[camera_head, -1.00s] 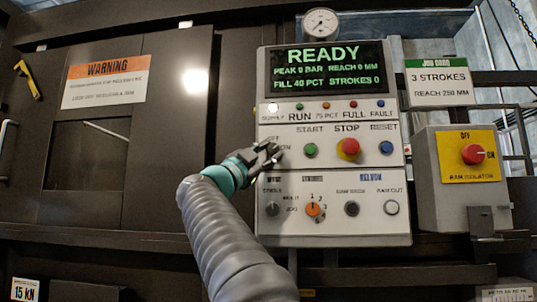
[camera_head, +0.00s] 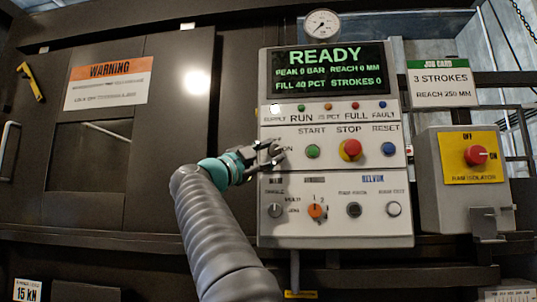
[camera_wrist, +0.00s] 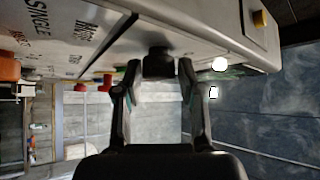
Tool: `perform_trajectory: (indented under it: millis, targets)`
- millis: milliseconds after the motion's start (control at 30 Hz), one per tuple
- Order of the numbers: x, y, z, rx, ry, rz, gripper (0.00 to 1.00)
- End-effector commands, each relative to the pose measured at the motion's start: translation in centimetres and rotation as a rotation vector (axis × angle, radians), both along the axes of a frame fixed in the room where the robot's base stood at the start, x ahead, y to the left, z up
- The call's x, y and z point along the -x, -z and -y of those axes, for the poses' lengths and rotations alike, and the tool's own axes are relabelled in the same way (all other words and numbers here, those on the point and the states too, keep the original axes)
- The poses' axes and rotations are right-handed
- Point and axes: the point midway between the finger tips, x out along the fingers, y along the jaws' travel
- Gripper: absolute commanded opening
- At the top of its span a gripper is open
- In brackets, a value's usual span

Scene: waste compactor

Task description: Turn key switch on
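The key switch is at the upper left of the control panel, by the ON label (camera_head: 286,148). In the head view my gripper (camera_head: 275,153) covers the switch itself. In the wrist view a dark key or knob (camera_wrist: 158,62) stands out from the panel face between my two fingertips (camera_wrist: 160,70). A gap shows on each side of it, so my gripper looks open around it. I cannot tell whether either finger touches it. The key's turn position is hidden in the head view.
The green start button (camera_head: 312,151), red stop button (camera_head: 350,149) and blue reset button (camera_head: 389,149) lie to the right. Below are a grey knob (camera_head: 275,211) and an orange selector (camera_head: 315,211). The display (camera_head: 327,69) reads READY. A ram isolator box (camera_head: 455,195) stands right.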

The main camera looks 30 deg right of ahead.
Motion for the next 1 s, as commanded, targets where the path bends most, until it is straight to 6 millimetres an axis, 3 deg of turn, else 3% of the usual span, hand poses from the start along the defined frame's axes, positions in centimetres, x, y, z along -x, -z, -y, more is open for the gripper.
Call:
perform_trajectory:
  millis: [467, 667, 1000]
  targets:
    - [0.2, 0.2, -0.4, -0.002, 0.001, -0.001, 0.6]
    - [0.9, 1.3, -2.8, -0.001, -0.002, -0.002, 0.6]
    - [2.5, 4.1, -8.5, -0.001, -0.002, -0.001, 0.6]
